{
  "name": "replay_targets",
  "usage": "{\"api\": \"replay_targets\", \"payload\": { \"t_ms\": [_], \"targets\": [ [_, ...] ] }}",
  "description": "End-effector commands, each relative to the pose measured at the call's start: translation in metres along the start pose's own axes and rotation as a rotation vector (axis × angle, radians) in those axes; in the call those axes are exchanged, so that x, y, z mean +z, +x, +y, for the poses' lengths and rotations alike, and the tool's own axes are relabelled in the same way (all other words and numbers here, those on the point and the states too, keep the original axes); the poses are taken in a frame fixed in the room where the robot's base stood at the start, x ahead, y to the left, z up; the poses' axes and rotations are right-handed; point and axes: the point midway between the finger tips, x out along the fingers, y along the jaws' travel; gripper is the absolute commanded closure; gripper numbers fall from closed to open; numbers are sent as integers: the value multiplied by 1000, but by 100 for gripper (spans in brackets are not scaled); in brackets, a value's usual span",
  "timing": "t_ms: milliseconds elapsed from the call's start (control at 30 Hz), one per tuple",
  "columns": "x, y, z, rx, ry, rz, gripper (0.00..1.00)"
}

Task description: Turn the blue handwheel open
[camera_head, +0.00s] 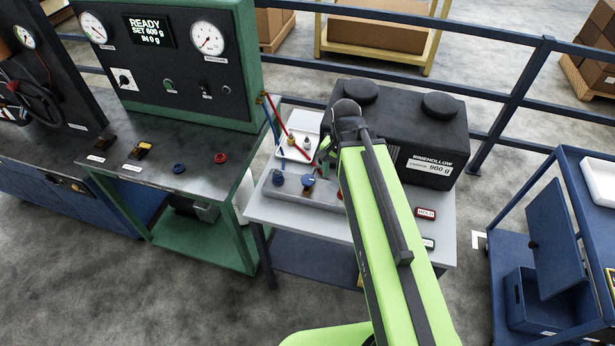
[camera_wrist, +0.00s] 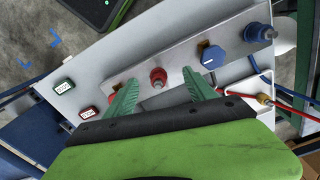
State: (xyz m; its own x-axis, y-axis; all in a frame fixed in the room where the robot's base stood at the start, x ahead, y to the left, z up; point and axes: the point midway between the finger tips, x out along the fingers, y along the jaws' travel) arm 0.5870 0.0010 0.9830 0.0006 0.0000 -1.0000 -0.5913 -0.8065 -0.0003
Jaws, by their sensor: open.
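The blue handwheel (camera_wrist: 213,57), a round blue disc with a white mark on a brass body, is on the grey manifold block in the wrist view. It also shows in the head view (camera_head: 308,182). My gripper (camera_wrist: 160,77) is open, its green fingers apart and empty, to the left of the handwheel in the wrist view. A red fitting (camera_wrist: 158,77) shows between the fingertips, with no clear contact. In the head view my arm hides most of the gripper.
A blue fitting (camera_wrist: 258,32) stands beside the handwheel. Red and blue hoses (camera_wrist: 268,98) run near it. A black box (camera_head: 400,125) labelled RINEHOLLOW stands behind on the trolley top (camera_head: 435,235). A green bench (camera_head: 185,190) with gauges is left; a blue cart (camera_head: 555,240) is right.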

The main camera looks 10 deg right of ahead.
Motion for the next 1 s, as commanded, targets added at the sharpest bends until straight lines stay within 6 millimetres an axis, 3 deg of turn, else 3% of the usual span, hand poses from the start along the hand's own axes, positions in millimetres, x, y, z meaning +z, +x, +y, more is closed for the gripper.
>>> {"api": "replay_targets", "payload": {
  "t_ms": [100,267,400,500,767,1000],
  "targets": [
    [-15,-20,-24,0,346,0,36],
    [-25,-63,-68,0,712,0,36],
    [-20,-92,-99,0,734,0,36],
    [-12,-101,-107,0,714,0,36],
    [-8,-97,-110,0,704,0,36],
    [-7,-68,-110,0,703,0,36]
  ]
}}
